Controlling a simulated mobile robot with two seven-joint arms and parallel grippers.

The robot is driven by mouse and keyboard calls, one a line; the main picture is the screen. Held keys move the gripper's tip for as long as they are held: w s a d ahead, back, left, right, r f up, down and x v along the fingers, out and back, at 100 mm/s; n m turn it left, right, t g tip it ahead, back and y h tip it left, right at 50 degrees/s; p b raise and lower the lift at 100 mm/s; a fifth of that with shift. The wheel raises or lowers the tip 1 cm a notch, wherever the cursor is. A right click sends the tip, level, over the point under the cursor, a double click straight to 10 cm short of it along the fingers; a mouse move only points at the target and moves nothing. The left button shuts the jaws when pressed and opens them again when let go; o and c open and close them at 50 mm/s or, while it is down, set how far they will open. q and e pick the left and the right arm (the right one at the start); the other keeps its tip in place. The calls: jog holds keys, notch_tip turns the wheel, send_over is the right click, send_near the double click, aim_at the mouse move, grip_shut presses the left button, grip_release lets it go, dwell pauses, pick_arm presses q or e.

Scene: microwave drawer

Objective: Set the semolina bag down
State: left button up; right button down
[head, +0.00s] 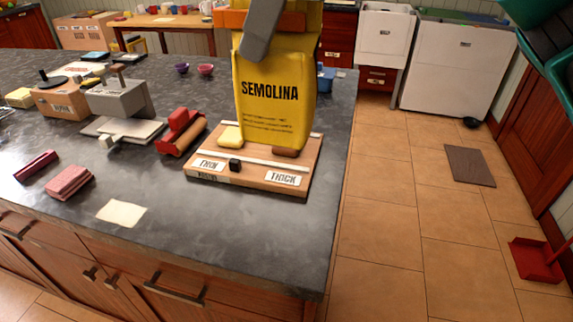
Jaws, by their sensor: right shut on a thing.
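The yellow semolina bag (275,110) stands upright in the head view, with its printed front facing me. My right gripper (259,38) is shut on its upper part, with a grey finger across the front near an orange band. The bag's lower end overlaps a wooden board (247,177) labelled THIN and THICK. I cannot tell whether the bag touches the board or hangs just above it. A pale yellow block (230,136) and a brown block show at the bag's bottom edge. My left gripper is not in view.
On the dark counter (240,245) a red roller tool (182,131), a grey press (121,100), a pink sponge-like block (70,182) and a pale cloth (121,213) lie left of the board. The counter's front is mostly clear. Its right edge drops to the tiled floor.

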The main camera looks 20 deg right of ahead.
aim_at(318, 75)
notch_tip(318, 75, down, 18)
jog(key=shift+f+b, duration=0.25)
jog(key=shift+b, duration=0.05)
jog(key=shift+f, duration=0.15)
jog(key=shift+c, duration=1)
grip_release()
jog(key=v, duration=1.2)
